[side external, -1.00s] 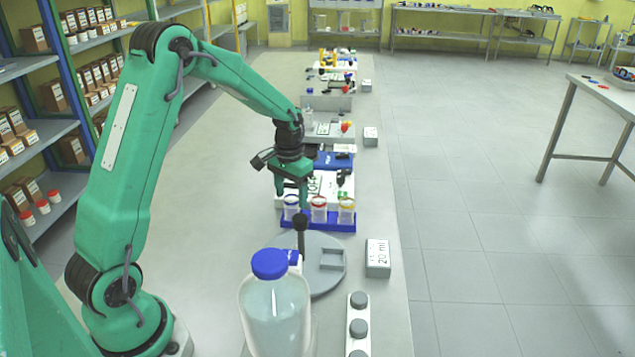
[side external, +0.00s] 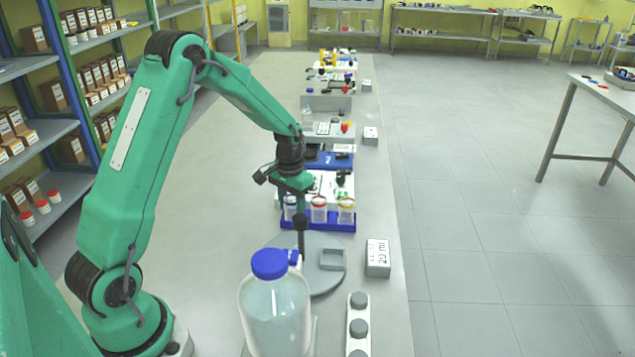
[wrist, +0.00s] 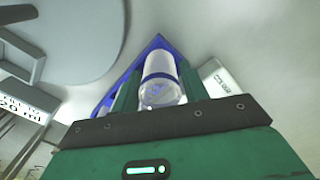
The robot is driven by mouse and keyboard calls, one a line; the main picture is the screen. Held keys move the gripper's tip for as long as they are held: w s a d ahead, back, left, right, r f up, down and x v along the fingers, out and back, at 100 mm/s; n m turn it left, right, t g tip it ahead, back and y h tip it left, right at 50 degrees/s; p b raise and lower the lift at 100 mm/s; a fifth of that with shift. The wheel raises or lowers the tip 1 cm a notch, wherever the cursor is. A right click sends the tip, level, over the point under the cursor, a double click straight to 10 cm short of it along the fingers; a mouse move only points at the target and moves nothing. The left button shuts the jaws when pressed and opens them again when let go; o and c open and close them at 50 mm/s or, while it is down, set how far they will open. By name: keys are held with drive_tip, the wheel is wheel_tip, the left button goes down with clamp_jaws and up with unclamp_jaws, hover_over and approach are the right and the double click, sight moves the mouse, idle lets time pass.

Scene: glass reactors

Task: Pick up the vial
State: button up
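A blue rack (side external: 325,224) on the bench holds three clear vials in a row, with blue, red and yellow bands. The blue-banded vial (side external: 290,210) stands at the left end. The red-banded vial (side external: 319,212) is in the middle and the yellow-banded vial (side external: 346,212) is at the right. My gripper (side external: 295,205) is low over the left vial and partly covers it. In the wrist view, the blue-banded vial (wrist: 162,85) lies between my two green fingers, which look open with narrow gaps beside it. Firm contact is not visible.
A round grey plate (side external: 318,283) with a square holder (side external: 333,260) lies in front of the rack. A large blue-capped bottle (side external: 275,310) is nearer the camera, with a dark rod rising beside it. A "20 ml" box (side external: 378,258) is to the right.

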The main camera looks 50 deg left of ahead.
drive_tip(key=c, duration=0.5)
drive_tip(key=shift+c, duration=0.2)
drive_tip(key=shift+r, duration=0.15)
wheel_tip(320, 180, up, 10)
drive_tip(key=shift+f, duration=0.1)
idle(0.6)
drive_tip(key=shift+d, duration=0.6)
drive_tip(key=s+d+m, duration=0.1)
drive_tip(key=d+m, duration=0.2)
drive_tip(key=d, duration=0.5)
drive_tip(key=s+d+f+m, duration=0.1)
drive_tip(key=d+m, duration=0.2)
drive_tip(key=d, duration=0.6)
drive_tip(key=shift+s+d+f, duration=0.15)
drive_tip(key=shift+s+d, duration=0.1)
drive_tip(key=shift+d, duration=0.05)
